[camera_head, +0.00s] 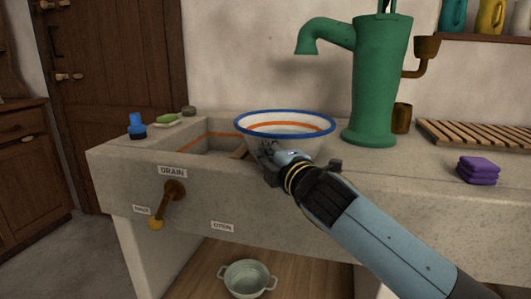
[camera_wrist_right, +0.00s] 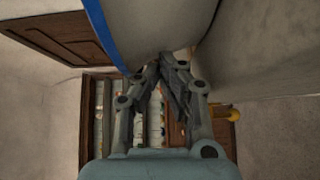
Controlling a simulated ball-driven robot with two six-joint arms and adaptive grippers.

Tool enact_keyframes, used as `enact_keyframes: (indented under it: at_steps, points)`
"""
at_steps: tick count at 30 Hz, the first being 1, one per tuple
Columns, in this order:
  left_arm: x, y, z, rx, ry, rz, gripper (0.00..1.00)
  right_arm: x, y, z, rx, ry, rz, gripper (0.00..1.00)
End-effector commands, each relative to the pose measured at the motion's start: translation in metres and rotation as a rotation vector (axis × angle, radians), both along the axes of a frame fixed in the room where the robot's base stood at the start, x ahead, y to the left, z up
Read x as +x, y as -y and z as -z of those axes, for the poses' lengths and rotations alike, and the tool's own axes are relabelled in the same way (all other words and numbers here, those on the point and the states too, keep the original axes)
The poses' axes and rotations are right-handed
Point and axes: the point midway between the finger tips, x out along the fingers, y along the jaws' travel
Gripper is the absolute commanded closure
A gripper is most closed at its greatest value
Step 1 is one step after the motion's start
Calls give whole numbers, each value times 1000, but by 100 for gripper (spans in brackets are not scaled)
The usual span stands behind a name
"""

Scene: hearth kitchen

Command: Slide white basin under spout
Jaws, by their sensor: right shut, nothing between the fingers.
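The white basin (camera_head: 308,123) has a blue rim and an orange band inside, and stands at the right end of the stone sink, below and left of the green pump's spout (camera_head: 308,42). Its lower front is partly hidden by my right gripper (camera_head: 268,153). The gripper is shut and empty, with its fingertips at the basin's near left side. In the right wrist view the basin's side (camera_wrist_right: 165,20) fills the top, close to the shut fingertips (camera_wrist_right: 158,68); whether they touch it I cannot tell. My left gripper is not in view.
The green pump (camera_head: 379,85) stands on the counter behind and right of the basin. A drain lever (camera_head: 168,205) is on the sink front. A purple cloth stack (camera_head: 478,169) and slatted rack (camera_head: 480,135) lie at right. A blue bottle (camera_head: 136,126) stands at left.

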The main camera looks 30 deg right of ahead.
Motion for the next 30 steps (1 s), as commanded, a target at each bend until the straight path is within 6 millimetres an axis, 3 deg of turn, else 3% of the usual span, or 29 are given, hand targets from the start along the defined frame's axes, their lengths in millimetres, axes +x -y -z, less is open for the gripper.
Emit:
enact_keyframes:
  at_steps: [12, 18, 30]
  points:
    - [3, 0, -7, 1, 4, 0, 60, 59, 84, -2, -3, 0, 3, 100]
    - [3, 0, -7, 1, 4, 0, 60, 67, 95, -2, -2, 1, 2, 100]
    - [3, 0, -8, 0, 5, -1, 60, 67, 94, -1, -1, 1, 1, 100]
